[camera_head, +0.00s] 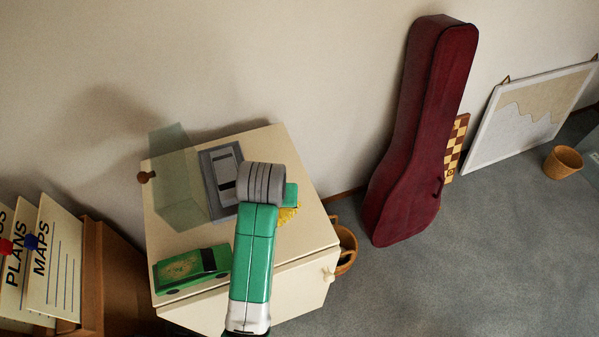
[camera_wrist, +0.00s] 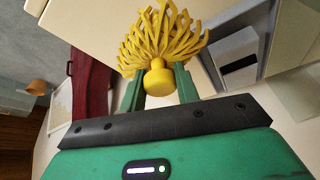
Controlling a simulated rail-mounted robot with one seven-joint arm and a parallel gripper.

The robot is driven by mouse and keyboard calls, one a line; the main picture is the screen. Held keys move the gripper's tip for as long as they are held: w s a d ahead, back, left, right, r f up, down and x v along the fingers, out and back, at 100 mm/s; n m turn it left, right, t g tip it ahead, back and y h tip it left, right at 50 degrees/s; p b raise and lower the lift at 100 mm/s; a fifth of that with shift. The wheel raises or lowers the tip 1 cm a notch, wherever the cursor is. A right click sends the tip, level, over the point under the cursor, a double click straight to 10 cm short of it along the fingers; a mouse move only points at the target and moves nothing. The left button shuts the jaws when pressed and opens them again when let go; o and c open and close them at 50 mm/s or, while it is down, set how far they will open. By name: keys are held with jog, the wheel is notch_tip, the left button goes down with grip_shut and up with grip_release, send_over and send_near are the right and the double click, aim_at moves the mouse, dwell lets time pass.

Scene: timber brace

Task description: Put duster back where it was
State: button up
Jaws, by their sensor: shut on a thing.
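The duster is yellow with a bushy head of many strands and a round knob. In the wrist view the duster (camera_wrist: 160,45) sits between the green fingers of my gripper (camera_wrist: 158,88), which is shut on it. In the head view a little of the yellow duster (camera_head: 288,214) shows beside my arm, over the right part of the cream cabinet top (camera_head: 275,150). My arm hides most of the duster and the fingers there. I cannot tell whether the duster touches the cabinet top.
On the cabinet stand a grey device (camera_head: 220,178), a translucent greenish block (camera_head: 177,180) and a green toy car (camera_head: 192,269). A basket (camera_head: 345,250) stands behind the cabinet's right side. A dark red instrument case (camera_head: 420,130) leans on the wall.

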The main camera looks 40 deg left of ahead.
jog(key=w+a+b, duration=0.1)
jog(key=w+a, duration=0.2)
jog(key=w, duration=0.1)
jog(key=w+a+f+b, duration=0.1)
jog(key=w+a+b, duration=0.1)
jog(key=w, duration=0.3)
jog(key=w+a+b, duration=0.1)
jog(key=w+a, duration=0.3)
jog(key=shift+w+f+b, duration=0.15)
jog(key=shift+b, duration=0.15)
jog(key=shift+d+f+b, duration=0.1)
jog(key=shift+f+b, duration=0.55)
jog(key=shift+f, duration=1.25)
jog(key=o, duration=0.9)
jog(key=shift+o, duration=0.2)
jog(key=p+v, duration=0.4)
jog(key=v, duration=0.8)
jog(key=shift+r, duration=0.1)
